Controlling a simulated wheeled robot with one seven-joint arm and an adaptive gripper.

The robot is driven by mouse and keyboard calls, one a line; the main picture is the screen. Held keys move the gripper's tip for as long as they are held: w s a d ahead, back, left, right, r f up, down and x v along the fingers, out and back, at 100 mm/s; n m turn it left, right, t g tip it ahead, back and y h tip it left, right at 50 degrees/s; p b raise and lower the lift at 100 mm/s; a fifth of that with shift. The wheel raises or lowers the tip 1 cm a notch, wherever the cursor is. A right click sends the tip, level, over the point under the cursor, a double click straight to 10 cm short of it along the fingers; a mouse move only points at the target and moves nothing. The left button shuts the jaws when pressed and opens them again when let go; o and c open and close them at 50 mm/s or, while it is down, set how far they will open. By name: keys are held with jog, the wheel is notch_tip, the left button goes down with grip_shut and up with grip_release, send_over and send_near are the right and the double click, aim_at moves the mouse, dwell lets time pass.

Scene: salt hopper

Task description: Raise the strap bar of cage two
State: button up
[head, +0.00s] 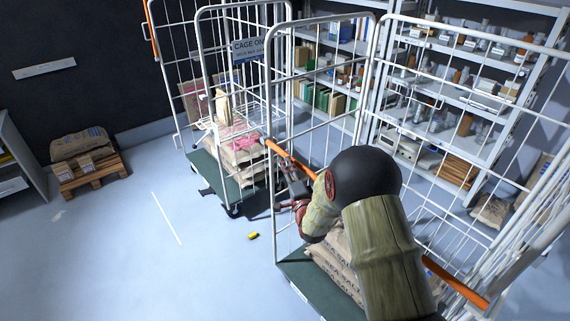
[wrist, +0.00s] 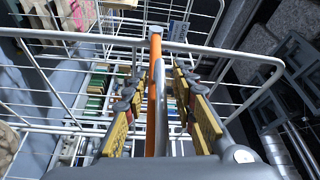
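Cage two, the near wire roll cage (head: 275,215), stands right of centre in the head view with brown sacks (head: 338,262) on its green base. Its orange strap bar (head: 455,283) runs slantwise across the cage; my arm hides the middle. The bar's left end meets the cage's left upright. My gripper (head: 291,188) is at the bar near that end. In the wrist view the orange bar (wrist: 157,105) runs between my two yellow-padded fingers (wrist: 157,85). Gaps show on both sides, so the fingers are open around it. A grey curved tube lies just right of the bar there.
Another cage with a sign (head: 248,48) reading "CAGE ON…" stands behind to the left, holding sacks (head: 240,152). Shelves (head: 455,100) with bottles and boxes line the back. A small yellow object (head: 253,236) lies on the floor. A pallet (head: 92,180) bears sacks. The left floor is mostly clear.

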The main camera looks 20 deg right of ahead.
jog(key=shift+w+r, duration=0.1)
jog(key=shift+w, duration=1.1)
jog(key=shift+c, duration=1.1)
grip_shut()
jog(key=shift+r, duration=0.1)
jog(key=shift+w+r, duration=0.1)
jog(key=shift+r, duration=0.05)
